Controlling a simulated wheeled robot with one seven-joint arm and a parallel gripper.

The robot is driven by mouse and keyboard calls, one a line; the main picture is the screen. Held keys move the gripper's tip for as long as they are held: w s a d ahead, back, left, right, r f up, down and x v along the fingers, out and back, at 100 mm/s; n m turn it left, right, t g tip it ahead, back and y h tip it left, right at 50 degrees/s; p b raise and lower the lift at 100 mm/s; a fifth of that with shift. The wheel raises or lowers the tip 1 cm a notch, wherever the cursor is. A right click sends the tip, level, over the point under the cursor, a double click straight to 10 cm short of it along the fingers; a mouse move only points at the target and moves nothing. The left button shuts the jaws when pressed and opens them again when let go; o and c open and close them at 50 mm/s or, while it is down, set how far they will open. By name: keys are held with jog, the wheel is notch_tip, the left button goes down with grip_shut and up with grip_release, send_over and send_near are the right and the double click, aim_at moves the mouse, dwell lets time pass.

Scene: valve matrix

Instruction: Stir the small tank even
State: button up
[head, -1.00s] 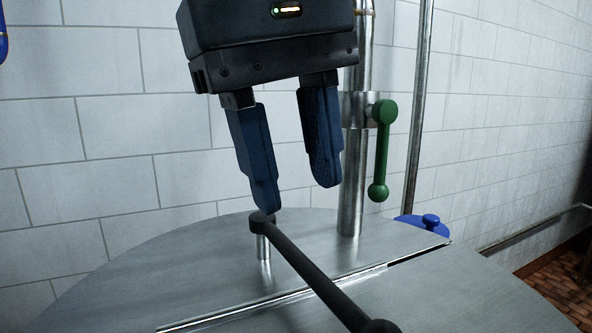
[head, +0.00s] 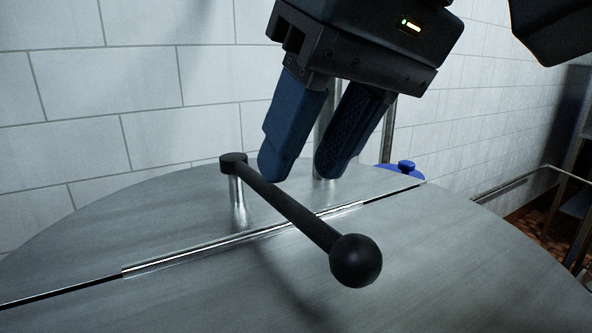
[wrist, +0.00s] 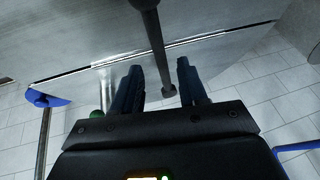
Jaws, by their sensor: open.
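A black crank (head: 295,215) with a round ball knob (head: 356,261) stands on a short metal shaft (head: 238,200) on the round steel tank top (head: 150,225). Its arm slants from the hub toward the camera and right. My gripper (head: 303,172) is open, its blue fingers pointing down just beyond the crank arm. No grip on the crank shows. In the wrist view the crank (wrist: 155,40) runs from the top edge to its hub between the open fingers of my gripper (wrist: 157,68). The tank's contents are hidden.
A seam with a bright metal strip (head: 240,240) crosses the tank top. A metal pipe behind is partly hidden by my fingers. A blue part with a knob (head: 405,168) sits at the far right rim. White tiled wall (head: 80,90) stands close behind.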

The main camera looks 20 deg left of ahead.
aim_at(287, 195)
jog(key=shift+x, duration=1.65)
grip_shut()
